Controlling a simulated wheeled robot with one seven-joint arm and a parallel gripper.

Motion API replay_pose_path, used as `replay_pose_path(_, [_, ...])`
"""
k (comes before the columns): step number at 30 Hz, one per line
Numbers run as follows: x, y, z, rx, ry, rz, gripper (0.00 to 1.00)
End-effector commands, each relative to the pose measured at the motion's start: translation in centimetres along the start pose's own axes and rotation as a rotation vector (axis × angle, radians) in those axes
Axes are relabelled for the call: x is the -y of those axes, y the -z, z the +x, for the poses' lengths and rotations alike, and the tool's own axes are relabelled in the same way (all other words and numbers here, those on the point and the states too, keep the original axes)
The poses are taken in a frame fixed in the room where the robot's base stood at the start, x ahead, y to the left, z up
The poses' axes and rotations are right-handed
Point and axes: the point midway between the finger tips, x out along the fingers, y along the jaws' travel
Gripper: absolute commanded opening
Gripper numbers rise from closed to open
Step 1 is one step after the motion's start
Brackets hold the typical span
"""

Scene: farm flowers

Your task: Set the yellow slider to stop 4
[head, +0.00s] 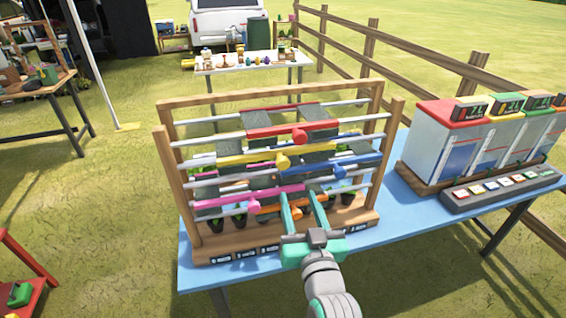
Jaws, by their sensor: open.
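Small dark labels (242,255) line the rack's front base. Their text is too small to read, and my gripper hides part of the base.
A red slider (275,131) is above the yellow one; a blue slider (350,163) and a pink slider (222,201) are lower. Small potted plants stand behind the rails. The rack stands on a blue table (378,230). White boxes with coloured tops (440,140) and a button panel (500,190) are right.

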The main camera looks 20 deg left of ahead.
Motion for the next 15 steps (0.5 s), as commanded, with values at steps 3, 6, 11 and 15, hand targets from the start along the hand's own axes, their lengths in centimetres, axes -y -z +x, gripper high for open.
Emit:
replay_pose_path(3, [0.6,2.0,0.7,0.017,0.042,-0.063,0.45])
replay_pose_path(6, [0.9,2.8,0.9,0.032,0.065,-0.098,0.45])
replay_pose_path(11, [1.2,3.3,1.3,0.045,0.081,-0.121,0.45])
replay_pose_path(15, [1.4,3.2,2.6,0.046,0.084,-0.121,0.45])
